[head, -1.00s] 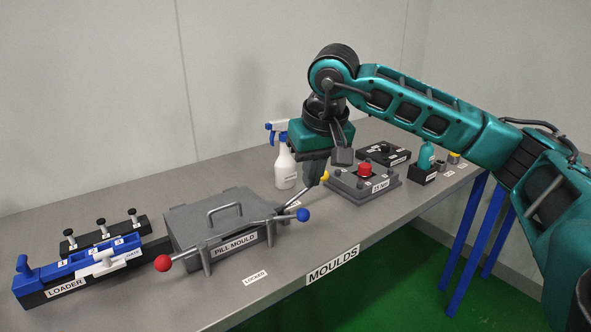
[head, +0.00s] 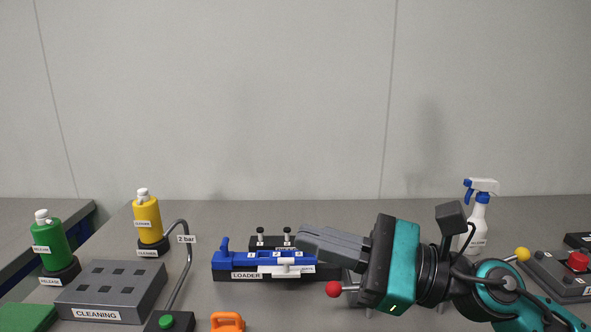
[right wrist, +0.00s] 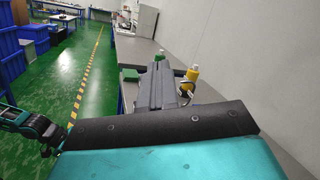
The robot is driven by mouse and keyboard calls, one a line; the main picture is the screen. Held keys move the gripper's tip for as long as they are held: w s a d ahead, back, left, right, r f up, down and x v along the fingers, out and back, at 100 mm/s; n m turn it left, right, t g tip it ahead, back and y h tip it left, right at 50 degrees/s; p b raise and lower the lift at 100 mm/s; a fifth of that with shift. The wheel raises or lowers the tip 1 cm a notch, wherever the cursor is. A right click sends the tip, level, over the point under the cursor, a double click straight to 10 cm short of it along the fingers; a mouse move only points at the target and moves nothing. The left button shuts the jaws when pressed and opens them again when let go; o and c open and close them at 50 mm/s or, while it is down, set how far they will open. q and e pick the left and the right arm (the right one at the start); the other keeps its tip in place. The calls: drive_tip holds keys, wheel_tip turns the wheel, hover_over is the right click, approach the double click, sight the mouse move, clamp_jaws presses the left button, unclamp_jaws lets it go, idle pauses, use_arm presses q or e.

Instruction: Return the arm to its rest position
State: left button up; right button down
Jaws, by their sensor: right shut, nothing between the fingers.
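My right gripper (head: 308,240) is shut and empty. Its dark fingers point left across the head view, in front of the loader's right end. The teal right arm comes in from the lower right and hides most of the pill mould, leaving its red knob (head: 333,289) showing. In the right wrist view the shut fingers (right wrist: 157,75) point away along the bench. A teal and black part of my own body shows at that view's left edge. My left gripper is not seen in either view.
The blue loader (head: 240,262) sits mid-bench. A cleaning block (head: 110,290), green bottle (head: 48,240) and yellow bottle (head: 147,220) stand left. A bent metal pipe (head: 188,265) rises there. A spray bottle (head: 478,225) and red-button box (head: 550,275) stand right.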

drive_tip(key=w+d+m+t+h, duration=0.25)
drive_tip(key=m+t, duration=0.45)
drive_tip(key=m, duration=0.4)
drive_tip(key=w+d+m+t+h, duration=0.1)
drive_tip(key=d+m+t+h, duration=0.25)
drive_tip(key=m+t, duration=0.45)
drive_tip(key=d+f+m+g+h, duration=0.25)
drive_tip(key=f+m+h, duration=0.2)
drive_tip(key=m, duration=0.35)
drive_tip(key=s+d+f+m+g+h, duration=0.1)
drive_tip(key=d+f+m+h, duration=0.3)
drive_tip(key=f+m, duration=0.3)
drive_tip(key=d+f+m+g+h, duration=0.2)
drive_tip(key=d+f+m+h, duration=0.25)
drive_tip(key=m, duration=0.45)
drive_tip(key=s+f+m+g, duration=1.15)
drive_tip(key=s+f, duration=0.55)
drive_tip(key=s, duration=0.3)
drive_tip(key=w+a+f+n+t+y, duration=0.1)
drive_tip(key=w+a+f+t, duration=0.1)
drive_tip(key=w+f+t, duration=0.5)
drive_tip(key=shift+w+a+f+y+p, duration=0.15)
drive_tip(key=shift+w+f+y+p, duration=0.15)
drive_tip(key=shift+f+y, duration=0.1)
